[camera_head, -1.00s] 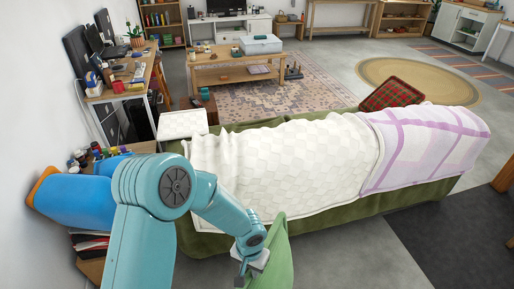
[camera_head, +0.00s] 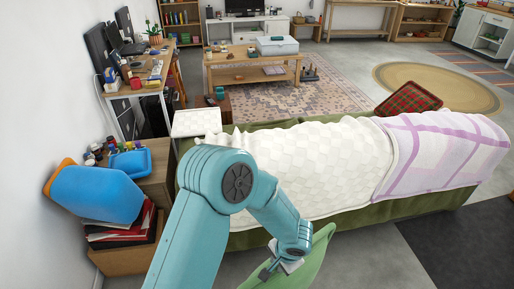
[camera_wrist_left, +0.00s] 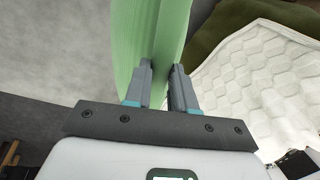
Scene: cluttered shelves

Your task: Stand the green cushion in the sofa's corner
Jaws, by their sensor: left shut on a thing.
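The green cushion (camera_head: 312,262) hangs behind the sofa's back, low in the head view, and its lower part is cut off by the frame edge. My left gripper (camera_head: 272,270) is shut on the cushion's edge. In the left wrist view the cushion (camera_wrist_left: 158,35) stands edge-on between the two fingers (camera_wrist_left: 160,85). The green sofa (camera_head: 355,226) is seen from behind. A white quilt (camera_head: 320,165) and a lilac checked blanket (camera_head: 445,150) cover its back. The seat and its corners are mostly hidden. My right gripper is not in view.
A blue cushion (camera_head: 95,192) rests on a loaded shelf at the left wall. A white square (camera_head: 196,122) lies by the sofa's left end. A red plaid cushion (camera_head: 413,98) lies at the sofa's far side. Bare grey floor (camera_head: 365,262) lies behind the sofa.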

